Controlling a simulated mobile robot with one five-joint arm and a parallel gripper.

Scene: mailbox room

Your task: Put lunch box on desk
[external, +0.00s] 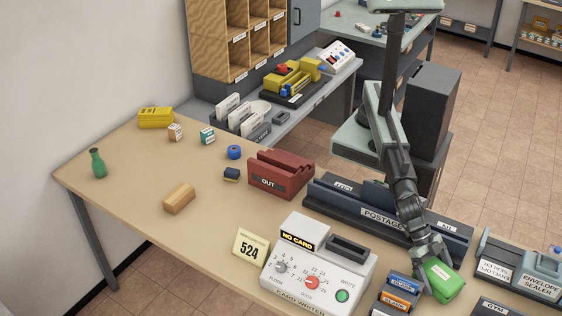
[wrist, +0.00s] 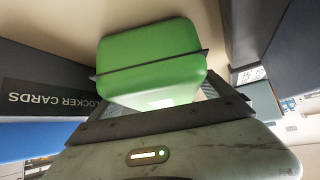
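A green box with rounded corners, which looks like the lunch box (external: 443,279), is at my gripper (external: 435,272) at the lower right of the external view. In the wrist view the green box (wrist: 150,55) fills the space between and beyond my gripper's fingers (wrist: 160,103). The fingers appear closed against its sides, and a thin dark band crosses it. I cannot tell whether its underside touches the tan desk (external: 125,185).
A blue card rack (external: 398,284), a card writer (external: 320,262) and an envelope sealer (external: 535,272) crowd the desk near my gripper. The postage organizer (external: 385,218) stands behind.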

